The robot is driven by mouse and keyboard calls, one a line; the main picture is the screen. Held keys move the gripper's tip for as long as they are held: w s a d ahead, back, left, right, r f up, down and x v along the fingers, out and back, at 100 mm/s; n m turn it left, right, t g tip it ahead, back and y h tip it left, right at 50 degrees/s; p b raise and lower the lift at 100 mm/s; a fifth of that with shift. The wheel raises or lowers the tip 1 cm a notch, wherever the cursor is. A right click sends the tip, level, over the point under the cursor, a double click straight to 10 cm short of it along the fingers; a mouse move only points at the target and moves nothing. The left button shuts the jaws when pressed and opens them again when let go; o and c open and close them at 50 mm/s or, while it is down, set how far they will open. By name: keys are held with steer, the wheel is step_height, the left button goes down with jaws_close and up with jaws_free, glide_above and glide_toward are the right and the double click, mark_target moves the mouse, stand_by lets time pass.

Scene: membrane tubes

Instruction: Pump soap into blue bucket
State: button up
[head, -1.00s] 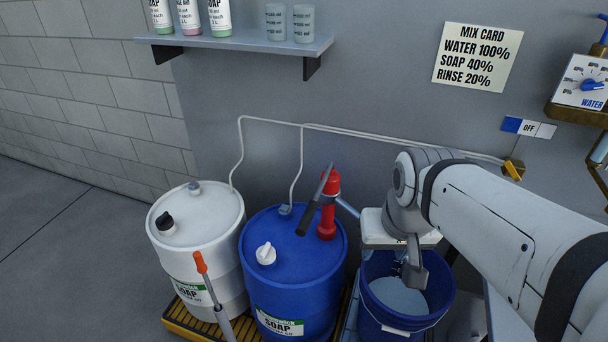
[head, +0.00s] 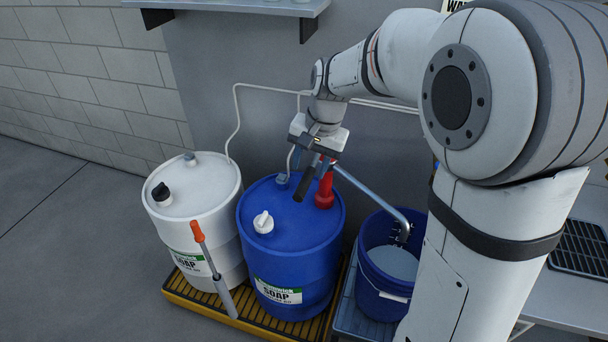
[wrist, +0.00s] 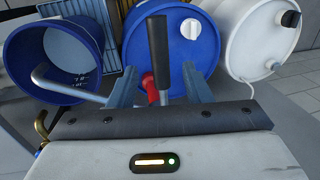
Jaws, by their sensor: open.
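The blue bucket (head: 366,245) stands right of the blue soap drum (head: 290,245), with pale liquid inside; it also shows in the wrist view (wrist: 25,65). A red hand pump (head: 325,190) stands on the drum, and its grey spout (head: 375,190) reaches down over the bucket. The pump's black-gripped lever (head: 303,185) points toward the camera. My gripper (head: 314,158) is above the pump and partly hides its top. In the wrist view my open gripper (wrist: 160,84) has one finger on each side of the lever (wrist: 158,45); contact is not clear.
A white soap drum (head: 195,225) stands left of the blue one on a yellow pallet (head: 190,297). An orange-handled rod (head: 210,262) stands in front of it. Thin pipes (head: 236,120) run along the wall; a shelf (head: 240,8) hangs above. Open floor lies left.

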mark_target(305, 180)
steer(key=f, duration=0.3)
steer(key=a+f, duration=0.1)
steer(key=f, duration=0.1)
steer(key=shift+w, duration=0.15)
steer(key=shift+r, duration=0.1)
jaws_close()
stand_by(0.4)
